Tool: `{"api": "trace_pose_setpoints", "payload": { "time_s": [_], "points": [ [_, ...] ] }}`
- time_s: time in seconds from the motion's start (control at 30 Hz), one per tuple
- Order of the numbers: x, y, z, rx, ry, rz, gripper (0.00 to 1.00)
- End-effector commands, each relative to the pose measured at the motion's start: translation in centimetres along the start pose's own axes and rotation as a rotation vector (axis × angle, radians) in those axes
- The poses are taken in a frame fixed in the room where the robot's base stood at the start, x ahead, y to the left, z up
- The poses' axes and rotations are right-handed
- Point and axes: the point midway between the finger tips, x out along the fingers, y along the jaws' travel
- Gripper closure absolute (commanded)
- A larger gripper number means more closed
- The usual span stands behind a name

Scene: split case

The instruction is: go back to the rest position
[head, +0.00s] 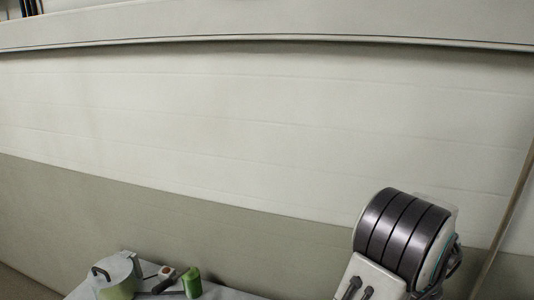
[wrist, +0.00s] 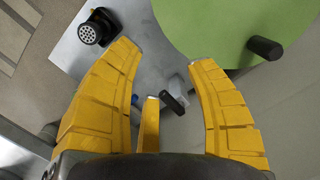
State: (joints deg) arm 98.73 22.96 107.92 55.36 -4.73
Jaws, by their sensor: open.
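My gripper (wrist: 163,58) shows in the wrist view with its yellow fingers spread wide. It is open, and nothing is held between the fingers. In the head view my arm stands at the lower right, and the gripper itself does not show there.
A grey table (head: 226,293) shows at the bottom of the head view. On it are a green pot with a grey lid (head: 118,272) and a green cylinder (head: 192,283). The wrist view shows a large green round surface (wrist: 215,25) and a black perforated object (wrist: 90,32). A pale wall fills the background.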

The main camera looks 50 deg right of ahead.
Motion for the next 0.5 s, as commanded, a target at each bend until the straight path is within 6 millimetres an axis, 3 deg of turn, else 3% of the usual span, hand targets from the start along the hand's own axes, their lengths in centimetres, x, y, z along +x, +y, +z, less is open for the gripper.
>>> {"api": "trace_pose_setpoints", "payload": {
  "time_s": [0.27, 0.5],
  "points": [
    [-3.0, -7.2, 7.6, -0.156, 0.006, 0.024, 0.50],
    [-6.1, -13.2, 15.6, -0.451, 0.053, 0.045, 0.50]
  ]
}}
